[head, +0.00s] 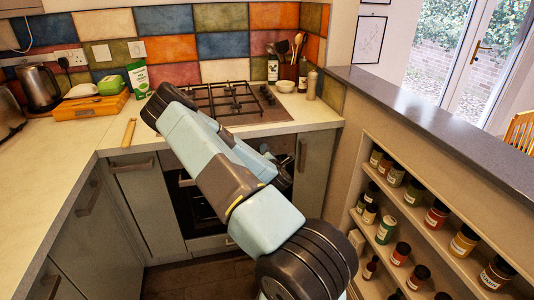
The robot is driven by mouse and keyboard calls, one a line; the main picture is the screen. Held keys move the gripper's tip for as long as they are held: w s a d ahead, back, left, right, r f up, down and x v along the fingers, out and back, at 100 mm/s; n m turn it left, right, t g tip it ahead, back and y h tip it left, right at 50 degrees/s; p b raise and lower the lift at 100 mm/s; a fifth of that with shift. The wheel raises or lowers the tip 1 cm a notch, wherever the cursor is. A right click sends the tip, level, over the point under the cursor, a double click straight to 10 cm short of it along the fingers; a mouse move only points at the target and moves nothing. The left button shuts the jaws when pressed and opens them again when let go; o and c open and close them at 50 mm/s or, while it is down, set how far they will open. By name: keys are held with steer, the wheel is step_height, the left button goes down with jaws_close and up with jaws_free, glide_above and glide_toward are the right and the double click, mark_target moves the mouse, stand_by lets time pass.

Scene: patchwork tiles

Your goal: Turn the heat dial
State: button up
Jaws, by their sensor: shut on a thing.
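The heat dial does not show; my arm crosses in front of most of the cooker front. The black hob (228,103) is set in the worktop, and the dark oven front (190,200) lies below it, partly behind my arm. My arm reaches from the lower right up to the left. Part of my wrist shows behind it, close to the right side of the oven front. My gripper's fingers are hidden there, so I cannot see what they touch.
The worktop (55,140) runs left with a kettle (41,88) and an orange box (92,105). Bottles (273,69) and a bowl (286,86) stand right of the hob. A shelf of jars (437,214) is close on the right under a dark ledge (440,110).

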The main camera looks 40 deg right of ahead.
steer(key=shift+f+n, duration=0.15)
steer(key=shift+n, duration=0.7)
steer(key=shift+f+n, duration=0.15)
steer(key=shift+n, duration=0.7)
steer(key=o, duration=1)
steer(key=shift+r, duration=0.15)
steer(key=shift+o, duration=0.2)
steer(key=v, duration=1.3)
steer(key=shift+s+f, duration=0.2)
steer(key=shift+s, duration=0.2)
steer(key=shift+a, duration=0.1)
